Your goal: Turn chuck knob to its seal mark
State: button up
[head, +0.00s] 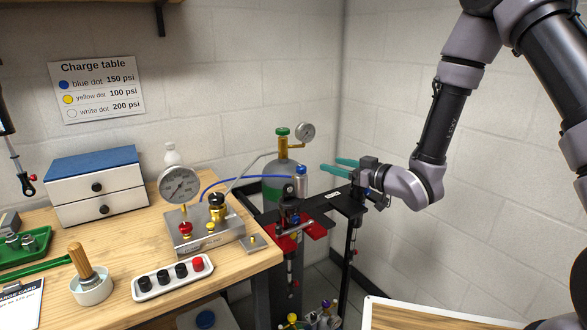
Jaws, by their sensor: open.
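A metal charging block (208,237) with a dial gauge (179,185) stands on the wooden bench. A black-topped brass knob (217,200) rises from its right part and a small red knob (185,229) from its left front. I cannot tell for certain which knob is the chuck knob, and no seal mark is legible. My gripper (329,163) is open and empty, with teal fingers pointing left. In the picture it is to the right of and above the block, well apart from both knobs.
A blue hose (235,180) runs near the block. A black stand with red parts (313,230) is below my gripper. A white tray of black and red caps (174,280) lies in front of the block.

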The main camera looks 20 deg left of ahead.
aim_at(305, 172)
jog(key=s+a, duration=0.1)
jog(key=s+a+f+n+g+y, duration=0.1)
jog(key=s+a+f+y, duration=0.1)
jog(key=s, duration=0.1)
jog(key=shift+a+f+g, duration=0.15)
jog(key=shift+a+g, duration=0.1)
jog(key=shift+g, duration=0.05)
jog(key=x, duration=1)
jog(key=shift+w, duration=0.1)
grip_shut()
